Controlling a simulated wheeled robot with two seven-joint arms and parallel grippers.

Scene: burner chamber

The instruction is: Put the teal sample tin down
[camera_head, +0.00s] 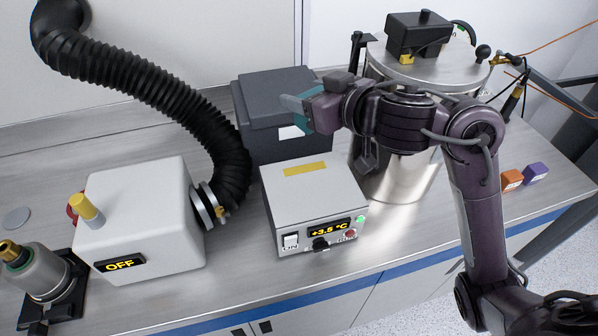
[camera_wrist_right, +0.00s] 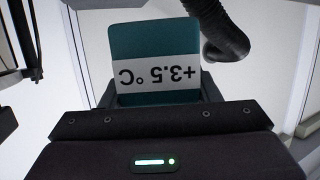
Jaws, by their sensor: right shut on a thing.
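My right gripper (camera_head: 297,113) reaches in from the right and is shut on the teal sample tin (camera_head: 303,122). In the head view the fingers and wrist hide much of the tin. In the right wrist view the tin (camera_wrist_right: 153,42) sits between the jaws, with a white label reading "+3.5 °C" upside down. In the head view the tin overlaps the dark grey box (camera_head: 265,88); I cannot tell whether it touches it. My left gripper is not in view.
A light grey unit (camera_head: 290,193) with a "+3.5 °C" display and yellow top strip stands in front. A white unit reading "OFF" (camera_head: 145,205) and black hose (camera_head: 150,88) are left. A steel vessel (camera_head: 405,185) stands right, beside orange (camera_head: 511,180) and purple (camera_head: 536,174) blocks.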

